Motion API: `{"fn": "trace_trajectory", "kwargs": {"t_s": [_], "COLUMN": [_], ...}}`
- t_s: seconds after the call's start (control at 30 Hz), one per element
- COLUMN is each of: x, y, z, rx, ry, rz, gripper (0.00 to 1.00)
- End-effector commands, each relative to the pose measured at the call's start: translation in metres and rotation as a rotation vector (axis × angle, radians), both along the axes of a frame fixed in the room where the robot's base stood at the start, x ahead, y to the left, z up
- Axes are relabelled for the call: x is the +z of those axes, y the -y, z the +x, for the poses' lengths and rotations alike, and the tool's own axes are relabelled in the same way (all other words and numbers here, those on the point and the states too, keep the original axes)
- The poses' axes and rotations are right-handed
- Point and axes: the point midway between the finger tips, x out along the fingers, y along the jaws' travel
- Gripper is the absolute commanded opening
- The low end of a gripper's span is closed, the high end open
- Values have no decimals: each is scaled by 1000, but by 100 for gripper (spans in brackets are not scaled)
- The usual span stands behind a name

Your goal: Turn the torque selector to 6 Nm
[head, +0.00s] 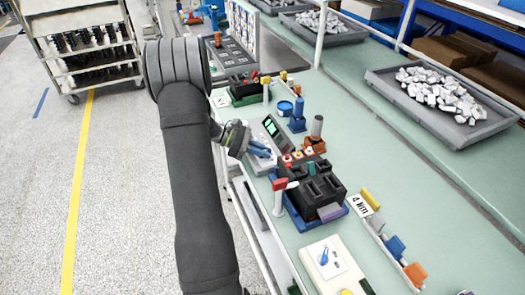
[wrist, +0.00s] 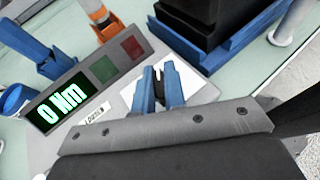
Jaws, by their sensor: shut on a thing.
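My gripper (head: 262,151) is low over the tester panel in the head view. In the wrist view its blue fingers (wrist: 159,84) are shut on a small dark part, the torque selector (wrist: 158,73), above a white plate (wrist: 192,84). The fingers hide most of the selector and its scale, so I cannot read its pointer. The display (wrist: 60,106) beside it reads 0 Nm in green; it also shows in the head view (head: 271,127). A green square (wrist: 103,69) and a red square (wrist: 131,47) lie between display and plate.
A black block in a blue holder (head: 318,190) stands close to the right of my gripper. An orange stand (head: 315,140) and a blue stand (head: 297,118) are behind. A white plate with a blue knob (head: 324,257) lies nearer. A card (head: 361,205) seems to read 4 Nm.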

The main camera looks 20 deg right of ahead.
Motion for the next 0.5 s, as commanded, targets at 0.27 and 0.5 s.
{"fn": "trace_trajectory", "kwargs": {"t_s": [0.27,0.5], "x": [0,0], "y": [-1,0], "z": [0,0], "rx": [0,0], "ry": [1,1], "rz": [1,1], "gripper": [0,33]}}
